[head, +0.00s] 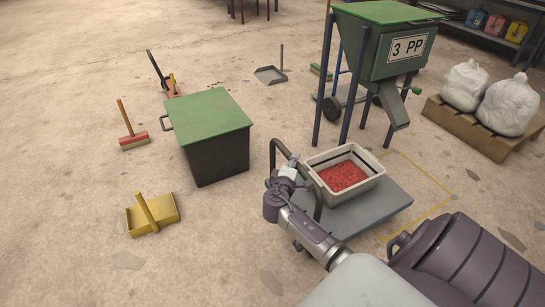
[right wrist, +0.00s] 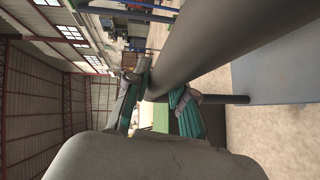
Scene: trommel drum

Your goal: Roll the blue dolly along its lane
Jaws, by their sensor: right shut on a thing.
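The dolly (head: 378,207) has a flat blue-grey deck and a dark tubular push handle (head: 274,151) at its left end. A pale grey bin (head: 373,178) with red granules (head: 342,176) stands on the deck. My right gripper (head: 289,168) is shut on the upright handle, at its upper part. In the right wrist view the green-padded fingers (right wrist: 156,98) close around the dark handle bar (right wrist: 205,45). My right forearm covers part of the deck's near edge. My left gripper is not in view.
A yellow floor outline (head: 437,205) lies right of the dolly. A green hopper (head: 378,60) labelled 3 PP stands behind it, with its chute towards the bin. A green-lidded box (head: 208,125) is left, and a pallet (head: 465,128) with white sacks is right. A yellow dustpan (head: 152,213) lies front left.

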